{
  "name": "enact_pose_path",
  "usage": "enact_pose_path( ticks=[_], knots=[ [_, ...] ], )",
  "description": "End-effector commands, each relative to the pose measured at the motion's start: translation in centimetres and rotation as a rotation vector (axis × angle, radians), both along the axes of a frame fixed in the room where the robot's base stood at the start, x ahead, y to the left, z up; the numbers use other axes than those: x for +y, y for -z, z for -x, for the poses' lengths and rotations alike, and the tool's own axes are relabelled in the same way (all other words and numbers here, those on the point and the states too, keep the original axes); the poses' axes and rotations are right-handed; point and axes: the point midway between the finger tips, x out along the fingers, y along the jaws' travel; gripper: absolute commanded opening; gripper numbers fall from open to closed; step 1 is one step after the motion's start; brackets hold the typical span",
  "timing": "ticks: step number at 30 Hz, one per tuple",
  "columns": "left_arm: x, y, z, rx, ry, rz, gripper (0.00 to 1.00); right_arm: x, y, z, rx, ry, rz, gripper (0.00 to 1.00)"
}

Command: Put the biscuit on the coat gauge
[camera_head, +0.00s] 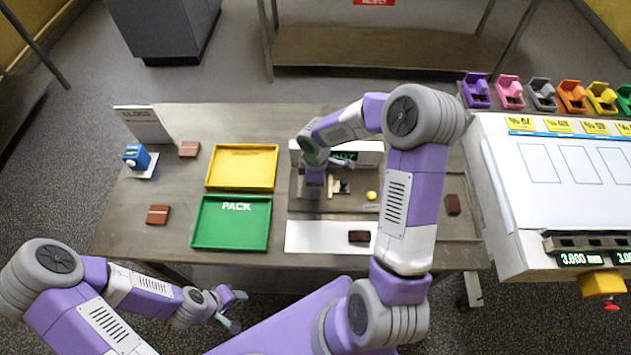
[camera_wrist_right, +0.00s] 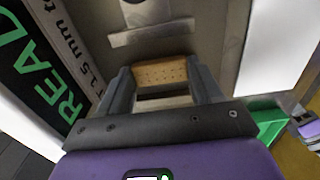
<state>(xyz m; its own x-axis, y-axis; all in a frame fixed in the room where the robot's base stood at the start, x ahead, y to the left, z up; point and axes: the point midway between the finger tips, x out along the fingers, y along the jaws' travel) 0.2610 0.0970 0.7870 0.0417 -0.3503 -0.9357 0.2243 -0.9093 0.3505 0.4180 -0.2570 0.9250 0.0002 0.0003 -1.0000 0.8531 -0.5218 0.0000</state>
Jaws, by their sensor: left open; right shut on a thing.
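The tan biscuit (camera_wrist_right: 160,73), dotted with small holes, is between the fingertips of my right gripper (camera_wrist_right: 160,82) in the right wrist view. That gripper is shut on it, above a grey metal surface. In the head view my right gripper (camera_head: 328,186) is over a grey-brown station with a dark sign in green letters (camera_head: 344,158), which seems to be the coat gauge (camera_head: 308,204). I cannot tell whether the biscuit touches it. The wrist view shows the sign (camera_wrist_right: 40,75) reading "READ", partly cut off. My left gripper (camera_head: 236,310) is open and empty, in front of the table.
A yellow tray (camera_head: 242,147) and a green "PACK" tray (camera_head: 231,200) are left of the station. Brown blocks (camera_head: 158,215) lie around. A white strip (camera_head: 312,237) holds another. A machine with displays (camera_head: 590,255) stands right. My right arm covers part of the table.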

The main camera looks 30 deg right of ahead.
Motion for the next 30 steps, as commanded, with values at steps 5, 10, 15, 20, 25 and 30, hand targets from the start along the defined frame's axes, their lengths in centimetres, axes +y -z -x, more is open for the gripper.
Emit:
enact_pose_path(
  ticks=[5, 10, 15, 20, 25, 30],
  knots=[
    [0.0, 0.0, 0.0, 0.0, 0.0, 0.0, 0.43, 0.0, 0.0, 0.0, 0.0, 0.0, 0.0, 0.89],
    [0.0, 0.0, 0.0, 0.0, 0.0, 0.0, 0.43, 0.0, 0.0, 0.0, 0.0, 0.0, 0.0, 0.9],
    [0.0, -0.2, 0.0, 0.0, 0.0, 0.0, 0.43, 0.0, -0.2, 0.0, 0.0, 0.0, 0.0, 0.9],
    [0.0, -0.7, 0.0, 0.0, 0.0, 0.0, 0.43, -0.1, -2.2, -0.1, -0.004, 0.003, 0.001, 0.9],
    [0.0, -1.3, 0.0, 0.0, 0.0, 0.0, 0.43, -0.1, -6.1, -0.1, -0.005, 0.002, 0.002, 0.9],
    [0.0, -1.8, 0.0, 0.0, 0.0, 0.0, 0.43, 0.0, -9.5, -0.1, -0.004, 0.002, 0.001, 0.9]
  ],
)
